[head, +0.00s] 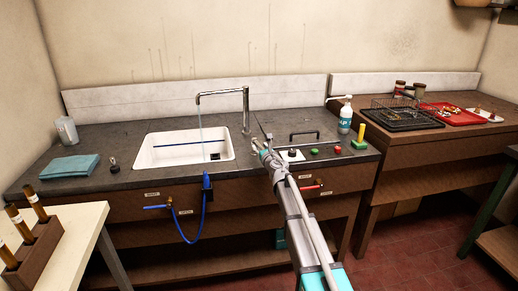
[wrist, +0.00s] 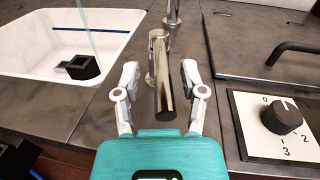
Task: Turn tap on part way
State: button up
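The chrome tap (head: 246,108) stands behind the right side of the sink, its spout reaching left over the basin. A thin stream of water (head: 200,118) falls from the spout; it also shows in the wrist view (wrist: 91,22). The tap's chrome lever (wrist: 161,85) points toward me in the wrist view. My gripper (wrist: 160,75) is open, with one finger on each side of the lever and a visible gap on both sides. In the head view my gripper (head: 261,146) is at the tap's foot, and the lever is hard to make out there.
The white sink (head: 145,155) lies left of my gripper, with a black block (wrist: 84,67) in it. A panel with a black dial (wrist: 282,116) is close on the right. A black handle (head: 304,134), a soap bottle (head: 345,118) and a teal cloth (head: 70,166) are on the counter.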

jog(key=shift+s, duration=0.1)
jog(key=v, duration=1.1)
jog(key=shift+s+d, duration=0.15)
jog(key=shift+s, duration=0.2)
jog(key=shift+f, duration=0.1)
